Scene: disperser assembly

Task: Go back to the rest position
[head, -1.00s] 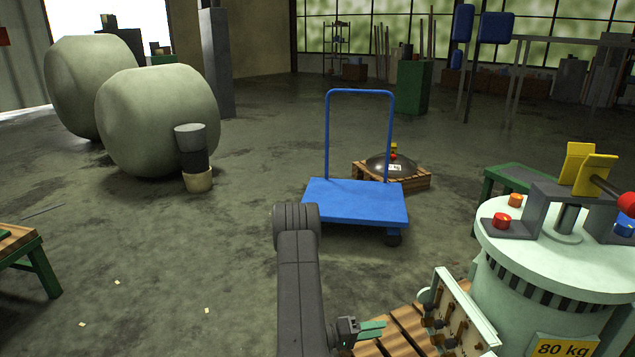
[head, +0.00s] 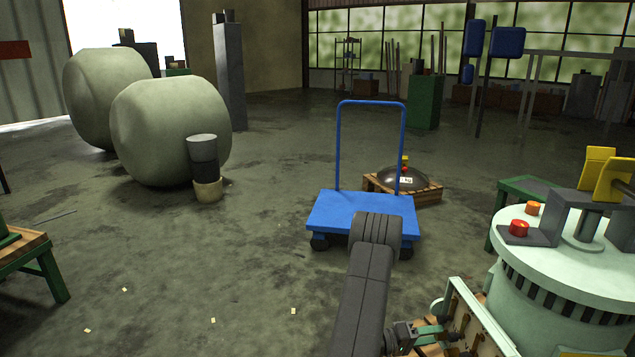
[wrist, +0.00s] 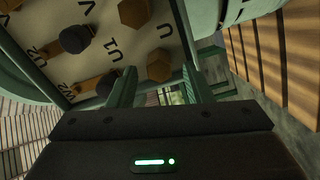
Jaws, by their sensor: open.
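My gripper (head: 440,332) is low at the bottom of the head view, just left of the pale green machine (head: 560,265). In the wrist view its two green fingers (wrist: 160,82) stand apart with nothing between them. The panel's edge (head: 482,318) shows beside the gripper in the head view. I cannot tell whether finger and panel touch.
A blue trolley (head: 362,212) stands ahead, beyond my arm. A dark dome (head: 403,178) rests on a pallet behind it. Large rounded tanks (head: 165,130) stand at left. A green-legged bench (head: 55,275) is at the left edge. The floor between bench and trolley is mostly clear.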

